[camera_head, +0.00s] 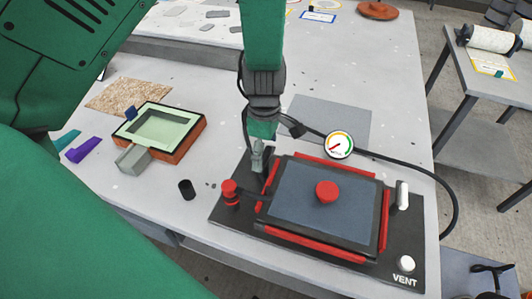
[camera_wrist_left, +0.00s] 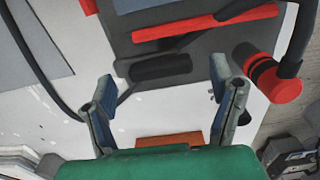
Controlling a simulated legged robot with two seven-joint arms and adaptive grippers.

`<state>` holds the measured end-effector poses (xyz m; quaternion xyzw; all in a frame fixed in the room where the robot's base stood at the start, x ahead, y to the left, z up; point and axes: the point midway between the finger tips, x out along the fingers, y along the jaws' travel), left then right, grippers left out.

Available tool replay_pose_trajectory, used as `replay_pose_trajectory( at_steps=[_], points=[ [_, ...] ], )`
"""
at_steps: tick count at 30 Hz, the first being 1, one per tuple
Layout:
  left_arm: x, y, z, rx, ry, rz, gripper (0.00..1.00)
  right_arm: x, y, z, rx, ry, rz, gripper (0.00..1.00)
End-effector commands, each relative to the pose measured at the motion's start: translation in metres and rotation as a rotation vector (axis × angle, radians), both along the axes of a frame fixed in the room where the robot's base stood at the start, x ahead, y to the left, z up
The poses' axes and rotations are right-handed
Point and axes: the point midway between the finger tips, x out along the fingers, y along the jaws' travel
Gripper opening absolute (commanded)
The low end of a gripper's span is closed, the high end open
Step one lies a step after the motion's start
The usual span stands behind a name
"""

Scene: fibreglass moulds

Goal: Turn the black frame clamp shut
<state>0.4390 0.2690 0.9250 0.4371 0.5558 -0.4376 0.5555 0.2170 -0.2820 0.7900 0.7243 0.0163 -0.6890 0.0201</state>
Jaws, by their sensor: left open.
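The black frame with red edge strips (camera_head: 325,245) lies on a black base plate (camera_head: 225,220), around a dark blue sheet with a red knob (camera_head: 326,191). In the left wrist view, a dark handle-like bar (camera_wrist_left: 160,68), likely the frame clamp, lies by the red strip (camera_wrist_left: 205,22); its exact position in the head view is unclear. My left gripper (camera_head: 258,158) points down at the frame's back left corner. In the wrist view its fingers (camera_wrist_left: 165,100) are wide apart and empty, with the dark bar beyond them. My right gripper is out of view.
A red cylinder with black fittings (camera_head: 230,192) stands at the plate's left. A gauge (camera_head: 339,145) with a black hose stands behind the frame. A white lever (camera_head: 402,195) and white VENT button (camera_head: 405,263) are right. An orange-brown mould (camera_head: 188,140) lies left, a small black cup (camera_head: 186,189) before it.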

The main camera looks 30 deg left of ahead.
Motion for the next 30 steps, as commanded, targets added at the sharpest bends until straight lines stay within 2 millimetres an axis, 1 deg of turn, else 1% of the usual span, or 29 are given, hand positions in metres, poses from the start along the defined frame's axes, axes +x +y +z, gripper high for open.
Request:
replay_pose_trajectory(
  at_steps=[1, 4, 13, 14, 15, 17, 18, 26, 30],
  points=[
    [0.0000, -0.0003, -0.0058, 0.000, 0.001, 0.000, 0.78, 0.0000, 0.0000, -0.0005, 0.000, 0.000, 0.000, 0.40],
    [-0.0001, -0.0009, -0.0118, 0.001, 0.001, -0.001, 0.78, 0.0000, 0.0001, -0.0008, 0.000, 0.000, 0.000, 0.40],
    [0.0001, -0.0009, -0.0136, 0.002, -0.001, -0.001, 0.78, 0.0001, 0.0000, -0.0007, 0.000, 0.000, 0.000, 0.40],
    [0.0001, -0.0009, -0.0136, 0.002, -0.001, -0.001, 0.74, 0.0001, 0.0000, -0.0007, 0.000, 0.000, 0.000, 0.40],
    [0.0001, -0.0008, -0.0136, 0.002, -0.001, -0.001, 0.60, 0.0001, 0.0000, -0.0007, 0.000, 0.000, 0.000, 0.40],
    [0.0002, -0.0008, -0.0136, 0.002, -0.001, -0.001, 0.39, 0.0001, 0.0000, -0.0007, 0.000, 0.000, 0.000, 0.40],
    [0.0002, -0.0008, -0.0136, 0.002, -0.001, -0.001, 0.26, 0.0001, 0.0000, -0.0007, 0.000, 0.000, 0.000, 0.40],
    [0.0004, -0.0009, -0.0132, 0.001, 0.000, -0.010, 0.27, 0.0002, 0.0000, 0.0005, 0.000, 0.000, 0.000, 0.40],
    [0.0008, -0.0008, -0.0125, 0.001, -0.001, -0.047, 0.27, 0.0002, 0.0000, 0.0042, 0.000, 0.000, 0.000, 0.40]
  ],
)
